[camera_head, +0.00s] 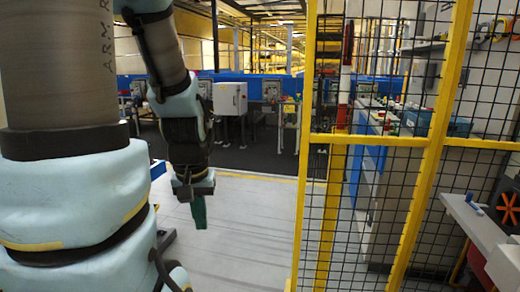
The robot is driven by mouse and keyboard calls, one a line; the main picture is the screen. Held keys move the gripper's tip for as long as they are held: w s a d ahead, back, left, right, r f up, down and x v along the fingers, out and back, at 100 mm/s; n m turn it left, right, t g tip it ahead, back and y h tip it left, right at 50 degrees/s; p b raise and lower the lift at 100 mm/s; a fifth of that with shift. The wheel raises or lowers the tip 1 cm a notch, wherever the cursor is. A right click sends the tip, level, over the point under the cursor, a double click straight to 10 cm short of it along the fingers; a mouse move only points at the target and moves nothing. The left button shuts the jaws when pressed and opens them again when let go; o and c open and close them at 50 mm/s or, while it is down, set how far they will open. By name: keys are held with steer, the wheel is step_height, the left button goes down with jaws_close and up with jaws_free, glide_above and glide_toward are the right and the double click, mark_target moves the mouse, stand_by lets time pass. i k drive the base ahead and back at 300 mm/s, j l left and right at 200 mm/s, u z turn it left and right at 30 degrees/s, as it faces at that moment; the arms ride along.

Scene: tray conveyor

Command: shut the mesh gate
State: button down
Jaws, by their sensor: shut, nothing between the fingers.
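The mesh gate (310,140) has a yellow frame and black wire mesh. It stands in the right half of the view, with a yellow upright on its left side and a cross bar at mid height. I cannot tell from this view where its hinge or latch is. To its left is a wide gap onto the floor. My gripper (199,212) hangs pointing down left of the gate, its green fingers together and empty. It is apart from the gate frame.
The pale floor (245,225) between my arm and the gate is clear. A white cabinet (230,99) and blue conveyor structures stand behind. At right, beyond a slanted yellow post (425,185), is a grey ledge (475,222) with a small blue item.

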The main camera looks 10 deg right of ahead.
mark_target(408, 9)
steer(key=z, duration=0.7)
steer(key=i+z, duration=0.1)
steer(key=z, duration=0.35)
steer(key=i+j+z, duration=0.1)
steer(key=z, duration=0.4)
steer(key=i+j+z, duration=0.1)
steer(key=z, duration=0.35)
steer(key=j+z, duration=0.15)
steer(key=z, duration=0.35)
steer(key=i+j+z, duration=0.2)
steer(key=j, duration=0.2)
steer(key=j+z, duration=0.2)
steer(key=j, duration=0.25)
steer(key=j+z, duration=0.2)
steer(key=j, duration=0.25)
steer(key=i+j, duration=0.1)
steer(key=j, duration=0.3)
